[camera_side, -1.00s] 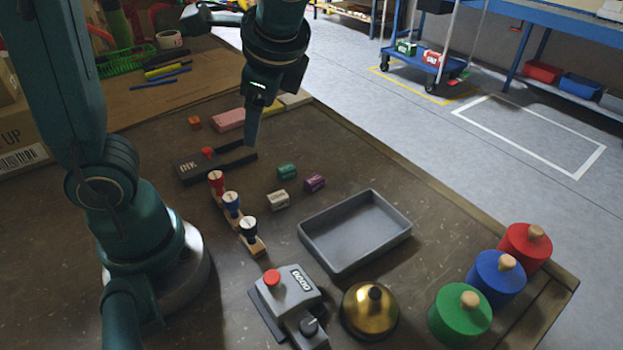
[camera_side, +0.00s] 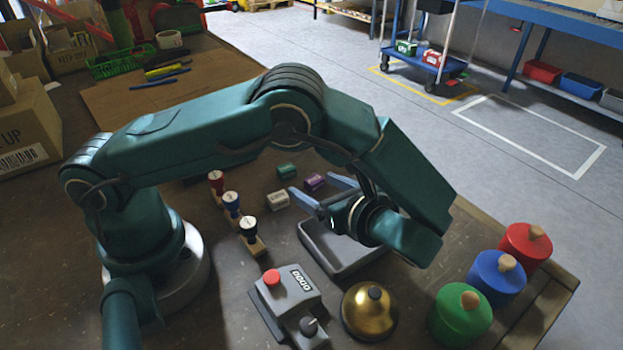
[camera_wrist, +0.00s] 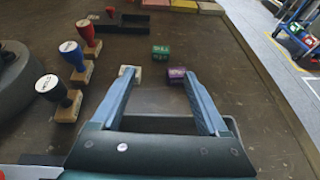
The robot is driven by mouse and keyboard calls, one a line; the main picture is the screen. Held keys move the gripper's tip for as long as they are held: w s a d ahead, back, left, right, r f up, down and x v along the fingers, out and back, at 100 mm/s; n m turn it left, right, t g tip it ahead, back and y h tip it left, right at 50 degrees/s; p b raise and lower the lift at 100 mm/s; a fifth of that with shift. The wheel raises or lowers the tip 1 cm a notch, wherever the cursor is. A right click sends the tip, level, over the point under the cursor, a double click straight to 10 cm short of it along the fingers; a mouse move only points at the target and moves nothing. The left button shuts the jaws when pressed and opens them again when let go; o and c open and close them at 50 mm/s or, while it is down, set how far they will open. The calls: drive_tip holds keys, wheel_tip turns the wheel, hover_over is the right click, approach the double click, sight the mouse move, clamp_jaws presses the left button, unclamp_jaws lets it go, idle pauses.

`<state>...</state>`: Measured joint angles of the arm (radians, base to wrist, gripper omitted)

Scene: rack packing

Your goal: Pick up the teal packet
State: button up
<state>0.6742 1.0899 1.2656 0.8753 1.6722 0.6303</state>
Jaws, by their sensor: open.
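The teal packet (camera_side: 287,171) lies on the table behind the other small packets. In the wrist view the teal packet (camera_wrist: 160,51) is ahead of the fingers, beyond the gap between their tips. My gripper (camera_side: 312,185) is open and empty, low over the grey tray's far side, its fingers aimed toward the packets. In the wrist view my gripper (camera_wrist: 158,74) has its two blue-grey fingers wide apart, short of the teal packet and not touching it.
A purple packet (camera_wrist: 177,74) is near the right fingertip and a white packet (camera_side: 278,199) near the left one. Stamps (camera_side: 233,205) stand to the left. My arm covers part of the grey tray (camera_side: 335,265). A brass bell (camera_side: 369,312) and coloured canisters (camera_side: 497,278) stand in front.

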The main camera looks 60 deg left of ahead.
sight(288, 170)
drive_tip(key=x, duration=1.1)
drive_tip(key=shift+w+a, duration=0.1)
drive_tip(key=shift+a, duration=0.05)
clamp_jaws()
